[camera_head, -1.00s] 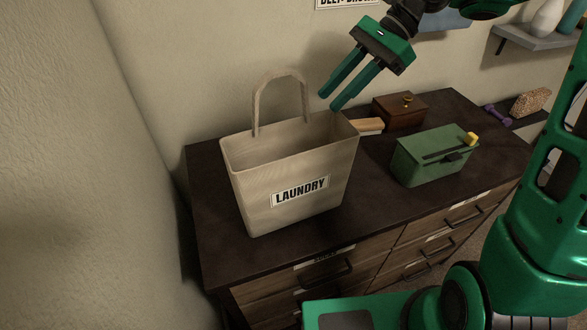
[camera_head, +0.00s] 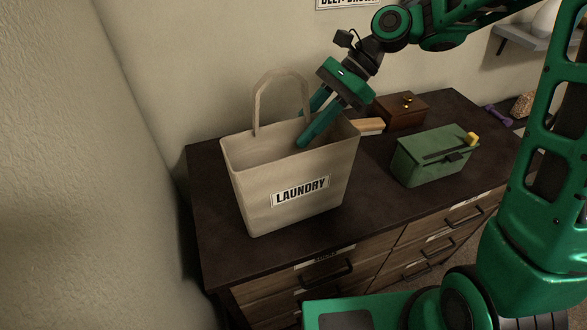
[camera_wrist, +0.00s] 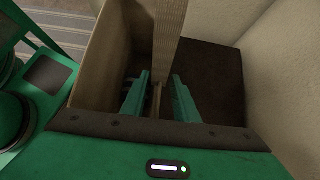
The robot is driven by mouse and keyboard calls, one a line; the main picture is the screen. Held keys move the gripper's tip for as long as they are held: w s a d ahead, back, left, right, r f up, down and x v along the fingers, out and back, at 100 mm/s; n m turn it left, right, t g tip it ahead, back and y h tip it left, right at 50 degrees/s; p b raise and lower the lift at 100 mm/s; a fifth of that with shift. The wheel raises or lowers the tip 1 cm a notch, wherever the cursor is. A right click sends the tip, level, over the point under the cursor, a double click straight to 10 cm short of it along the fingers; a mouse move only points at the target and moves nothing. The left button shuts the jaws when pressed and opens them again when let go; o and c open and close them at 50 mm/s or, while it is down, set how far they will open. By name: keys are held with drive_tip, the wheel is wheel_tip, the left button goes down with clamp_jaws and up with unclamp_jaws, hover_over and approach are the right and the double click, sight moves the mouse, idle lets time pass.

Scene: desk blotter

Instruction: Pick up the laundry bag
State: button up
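The laundry bag (camera_head: 255,190) is a beige upright tote with a "LAUNDRY" label, standing on the dark dresser top. Its tall handle (camera_head: 257,103) rises from the back rim. My gripper (camera_head: 302,129) is open at the right leg of this handle, pointing down. One finger reaches inside the bag and the other is behind the back rim. In the wrist view my gripper (camera_wrist: 160,97) has the rim and base of the handle (camera_wrist: 168,35) between its spread fingers. A gap shows on each side, and the bag's inside wall (camera_wrist: 90,75) is at the left.
A green box (camera_head: 430,160) with a yellow item stands right of the bag. A brown wooden box (camera_head: 402,110) and a light wooden item (camera_head: 370,126) are behind. The dresser top (camera_head: 375,205) is clear in front. The wall (camera_head: 190,60) is close behind.

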drive_tip(key=shift+x, duration=1)
clamp_jaws()
idle(0.7)
